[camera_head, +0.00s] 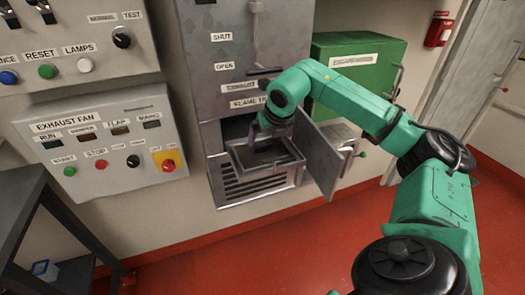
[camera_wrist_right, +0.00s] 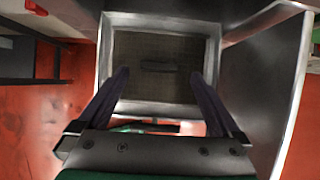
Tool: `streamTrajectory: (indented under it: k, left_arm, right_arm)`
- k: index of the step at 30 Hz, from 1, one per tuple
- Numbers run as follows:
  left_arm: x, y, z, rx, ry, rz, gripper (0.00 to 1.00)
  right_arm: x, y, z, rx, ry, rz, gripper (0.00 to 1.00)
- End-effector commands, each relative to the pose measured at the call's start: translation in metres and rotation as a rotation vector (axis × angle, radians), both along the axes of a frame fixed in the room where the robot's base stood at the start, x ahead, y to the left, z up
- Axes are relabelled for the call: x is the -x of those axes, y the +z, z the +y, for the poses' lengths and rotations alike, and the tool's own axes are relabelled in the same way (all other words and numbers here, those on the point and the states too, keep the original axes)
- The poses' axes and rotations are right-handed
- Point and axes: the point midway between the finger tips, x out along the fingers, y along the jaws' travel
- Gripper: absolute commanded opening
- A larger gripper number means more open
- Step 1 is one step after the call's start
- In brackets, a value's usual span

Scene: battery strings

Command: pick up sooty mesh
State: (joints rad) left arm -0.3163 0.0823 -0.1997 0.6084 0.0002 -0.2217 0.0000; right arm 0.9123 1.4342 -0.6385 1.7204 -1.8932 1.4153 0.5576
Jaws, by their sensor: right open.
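The sooty mesh (camera_wrist_right: 135,82) is a dark, framed panel with a short dark handle bar (camera_wrist_right: 158,66) at its middle. It lies in a pale metal frame in the right wrist view. In the head view the grey frame (camera_head: 236,160) sticks out of the cabinet opening, with the mesh partly hidden by my arm. My right gripper (camera_wrist_right: 160,75) is open, its two dark fingers on either side of the handle in the picture. Whether they touch the mesh is unclear. In the head view the right gripper (camera_head: 262,138) points down over the frame. My left gripper is not in view.
A grey cabinet door (camera_head: 320,160) stands open right of the frame. A green box (camera_head: 350,60) hangs on the wall behind my right arm. An exhaust fan panel (camera_head: 105,140) is at left, above a dark table (camera_head: 22,200). The red floor below is mostly clear.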

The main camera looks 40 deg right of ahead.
Motion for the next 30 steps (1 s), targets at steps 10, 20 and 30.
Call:
streamTrajectory:
  k: [10, 20, 30]
  left_arm:
    - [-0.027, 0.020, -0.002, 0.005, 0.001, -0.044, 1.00]
    - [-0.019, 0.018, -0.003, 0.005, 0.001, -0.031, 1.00]
    - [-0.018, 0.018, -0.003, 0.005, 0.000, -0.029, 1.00]
  right_arm:
    - [-0.022, -0.042, -0.007, -0.001, 0.001, 0.001, 1.00]
    - [-0.022, -0.042, -0.007, -0.001, 0.001, 0.001, 0.27]
    - [-0.022, -0.040, -0.008, -0.001, 0.001, -0.003, 0.00]
